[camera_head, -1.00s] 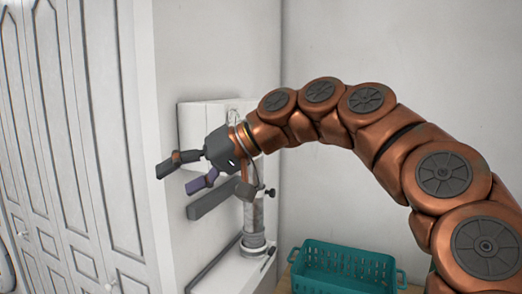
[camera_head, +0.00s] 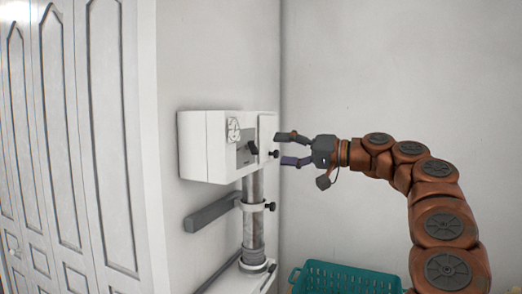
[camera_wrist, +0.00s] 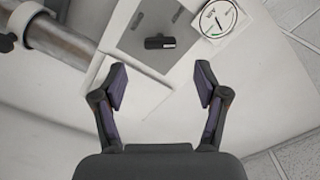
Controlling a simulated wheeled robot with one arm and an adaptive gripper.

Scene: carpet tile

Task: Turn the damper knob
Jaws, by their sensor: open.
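A white wall box (camera_head: 207,147) carries a grey panel with a black knob (camera_head: 253,147) on it, which looks like the damper knob. In the wrist view this knob (camera_wrist: 160,42) is a short dark bar ahead of the fingers, beside a round dial gauge (camera_wrist: 216,18). My gripper (camera_head: 281,149) is open and empty, to the right of the box in the head view. In the wrist view the open fingers (camera_wrist: 160,85) stand apart with the knob beyond the gap between them. I see no contact with the knob.
A metal pipe (camera_head: 253,230) with a clamp and small black screw knob (camera_head: 271,206) runs below the box. A grey bar (camera_head: 212,213) juts beside it. A teal basket (camera_head: 345,277) stands low at the right. White cabinet doors (camera_head: 70,150) fill the left.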

